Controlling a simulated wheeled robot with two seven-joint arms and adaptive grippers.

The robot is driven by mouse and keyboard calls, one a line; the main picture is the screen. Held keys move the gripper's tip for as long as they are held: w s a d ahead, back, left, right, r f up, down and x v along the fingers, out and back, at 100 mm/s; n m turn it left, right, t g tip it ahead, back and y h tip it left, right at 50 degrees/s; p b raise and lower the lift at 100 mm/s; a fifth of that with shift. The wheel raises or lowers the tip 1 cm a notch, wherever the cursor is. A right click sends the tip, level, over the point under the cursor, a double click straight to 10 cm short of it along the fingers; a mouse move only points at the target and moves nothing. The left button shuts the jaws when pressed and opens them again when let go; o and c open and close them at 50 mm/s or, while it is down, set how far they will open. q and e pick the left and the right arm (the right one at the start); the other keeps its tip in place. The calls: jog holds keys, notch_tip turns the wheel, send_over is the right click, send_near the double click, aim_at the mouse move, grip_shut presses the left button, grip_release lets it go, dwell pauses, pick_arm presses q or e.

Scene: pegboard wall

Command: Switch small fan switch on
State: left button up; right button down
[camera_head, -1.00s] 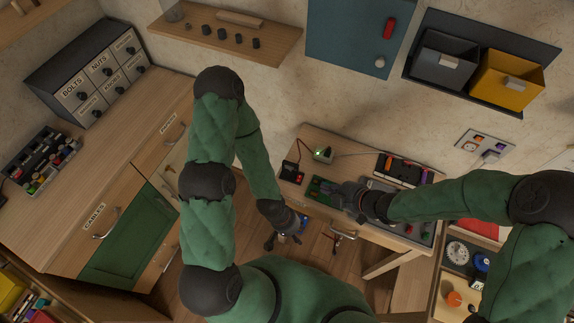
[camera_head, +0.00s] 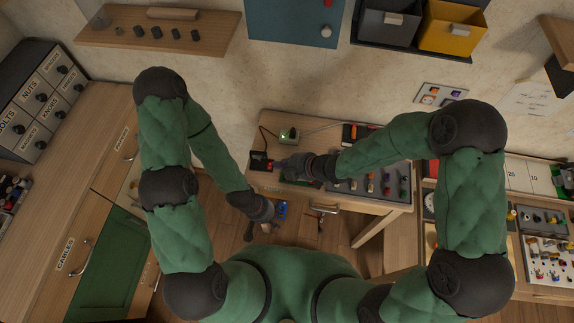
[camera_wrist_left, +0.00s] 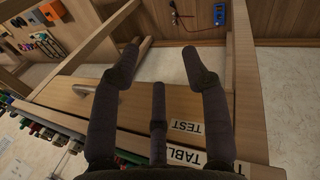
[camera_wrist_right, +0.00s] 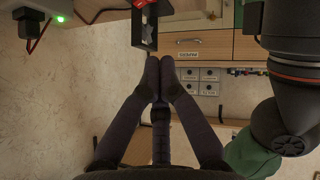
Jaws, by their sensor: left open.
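A small black box with a red part (camera_head: 262,161) sits at the left end of the test table, by a device with a lit green light (camera_head: 289,134). The black box (camera_wrist_right: 145,22) and the green-lit device (camera_wrist_right: 42,20) show at the top of the right wrist view. I cannot make out a fan or the switch's position. My right gripper (camera_head: 281,165) is beside the box's right side; its fingertips (camera_wrist_right: 160,66) are together and empty, just short of the box in the picture. My left gripper (camera_head: 262,226) is open and empty, low in front of the table.
The test table (camera_head: 262,122) also carries a grey tray (camera_head: 350,186) with several small parts. A wooden workbench (camera_head: 60,195) stands at left. A small blue object (camera_head: 281,209) shows below the table edge. A wall socket panel (camera_head: 438,97) is at right.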

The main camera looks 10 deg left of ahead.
aim_at(270, 166)
jog(key=b+x, duration=0.1)
jog(key=x, duration=0.4)
jog(key=shift+f, duration=0.15)
jog(key=shift+w+d+f, duration=0.1)
jog(key=shift+w+f, duration=0.15)
jog(key=shift+f, duration=0.25)
jog(key=shift+w+f, duration=0.25)
jog(key=shift+f, duration=0.2)
pick_arm(q)
jog(key=shift+f+b, duration=0.4)
jog(key=shift+f, duration=0.7)
pick_arm(e)
jog(key=shift+w+f, duration=0.35)
jog(key=shift+f, duration=0.3)
